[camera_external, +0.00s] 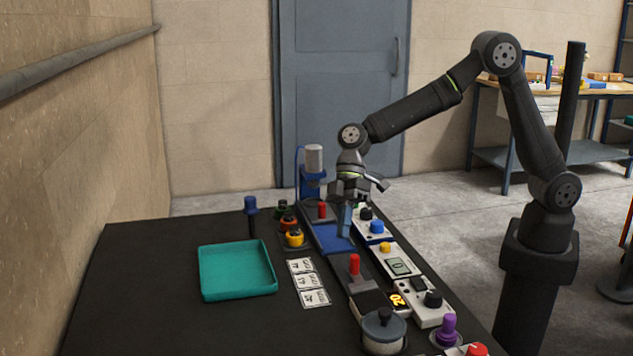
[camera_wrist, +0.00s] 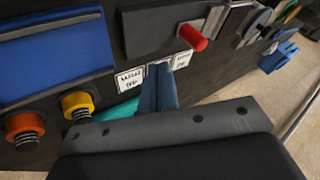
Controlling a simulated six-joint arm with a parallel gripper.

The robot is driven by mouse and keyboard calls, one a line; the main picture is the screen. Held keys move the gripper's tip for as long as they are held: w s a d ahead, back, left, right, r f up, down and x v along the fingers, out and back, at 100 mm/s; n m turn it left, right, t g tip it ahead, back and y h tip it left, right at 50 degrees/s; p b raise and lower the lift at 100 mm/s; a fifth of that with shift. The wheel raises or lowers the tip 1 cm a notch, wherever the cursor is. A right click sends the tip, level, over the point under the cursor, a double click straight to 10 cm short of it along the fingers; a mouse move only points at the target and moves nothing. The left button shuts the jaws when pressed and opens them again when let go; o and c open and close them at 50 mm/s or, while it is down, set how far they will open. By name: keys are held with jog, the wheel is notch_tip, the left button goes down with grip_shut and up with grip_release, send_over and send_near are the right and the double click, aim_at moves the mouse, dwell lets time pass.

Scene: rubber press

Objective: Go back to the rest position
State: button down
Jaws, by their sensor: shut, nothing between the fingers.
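My gripper (camera_external: 345,225) hangs with its fingers pointing down over the blue plate (camera_external: 331,240) in the row of devices on the black table. The fingers are shut and empty. In the wrist view the blue fingers (camera_wrist: 160,88) are together, with nothing between them. I cannot tell whether the fingertips touch the blue plate. The blue plate also shows at the upper left of the wrist view (camera_wrist: 50,55). My arm reaches in from its base at the right of the table.
The blue press (camera_external: 313,172) stands behind my gripper. Red handles (camera_external: 354,265), control boxes (camera_external: 396,260) and yellow (camera_external: 294,238) and orange (camera_wrist: 24,124) knobs are close by. A teal tray (camera_external: 238,290) lies left. The space above the table's left side is clear.

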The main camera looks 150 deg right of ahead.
jog(key=v, duration=0.7)
jog(key=x, duration=0.9)
jog(key=shift+a, duration=0.1)
jog(key=shift+w+a+f, duration=0.2)
jog(key=shift+w+a, duration=0.35)
jog(key=shift+w, duration=0.05)
jog(key=shift+s, duration=0.35)
jog(key=s+d, duration=0.2)
jog(key=d, duration=0.1)
jog(key=s+d, duration=0.3)
jog(key=shift+s+d, duration=0.25)
jog(key=v, duration=1)
jog(key=shift+a+f+m+g+h, duration=0.15)
jog(key=shift+a+f+m+g, duration=0.3)
jog(key=shift+a+g, duration=0.4)
jog(key=shift+a+f+m+g+h, duration=0.25)
jog(key=shift+a+m+g, duration=0.3)
jog(key=shift+a+g, duration=0.3)
jog(key=shift+a+f+m+g+h, duration=0.1)
jog(key=shift+a+f+m+g, duration=0.4)
jog(key=shift+a+g, duration=0.35)
